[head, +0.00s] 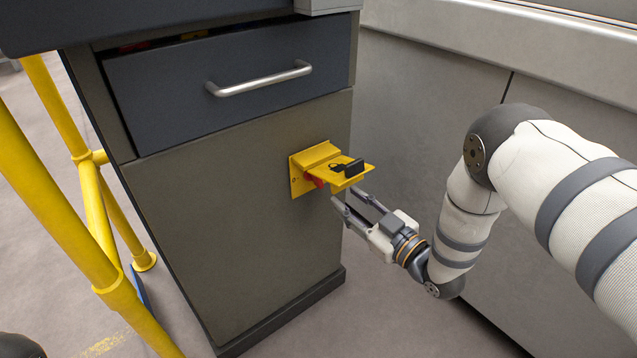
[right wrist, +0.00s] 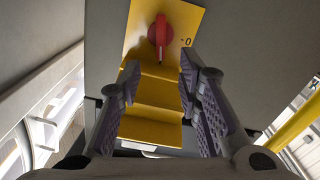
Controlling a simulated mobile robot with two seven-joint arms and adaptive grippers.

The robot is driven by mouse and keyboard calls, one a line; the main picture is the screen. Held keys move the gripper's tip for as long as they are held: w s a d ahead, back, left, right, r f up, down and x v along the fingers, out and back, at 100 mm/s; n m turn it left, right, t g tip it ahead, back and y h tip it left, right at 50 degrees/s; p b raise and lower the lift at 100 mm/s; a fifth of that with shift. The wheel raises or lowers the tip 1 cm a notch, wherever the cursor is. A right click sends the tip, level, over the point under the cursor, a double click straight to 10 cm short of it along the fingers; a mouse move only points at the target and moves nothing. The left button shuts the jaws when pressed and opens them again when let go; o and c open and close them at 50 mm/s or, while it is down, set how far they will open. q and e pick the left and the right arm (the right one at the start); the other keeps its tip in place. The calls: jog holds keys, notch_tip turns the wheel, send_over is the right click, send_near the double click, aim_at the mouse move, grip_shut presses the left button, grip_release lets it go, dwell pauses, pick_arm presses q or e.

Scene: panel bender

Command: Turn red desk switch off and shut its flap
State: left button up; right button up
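The yellow switch plate (head: 300,178) is on the desk's grey front panel, below the drawer. The red switch (head: 315,181) shows partly under the flap. In the right wrist view the red switch (right wrist: 161,36) is fully seen, its ridge upright in the picture, with a "0" mark to its right. My right gripper (head: 347,196) is open and empty, just below and in front of the flap. My left gripper is not in view.
The blue-grey drawer (head: 232,84) with a metal handle (head: 258,79) is above the switch. Yellow railings (head: 60,205) stand at the left. A large grey panel (head: 425,95) stands behind my right arm. Floor is clear in front of the desk.

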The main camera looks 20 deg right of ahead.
jog(key=b+x, duration=0.2)
jog(key=x, duration=0.7)
jog(key=shift+w+a+f, duration=0.1)
jog(key=shift+c, duration=0.6)
grip_shut()
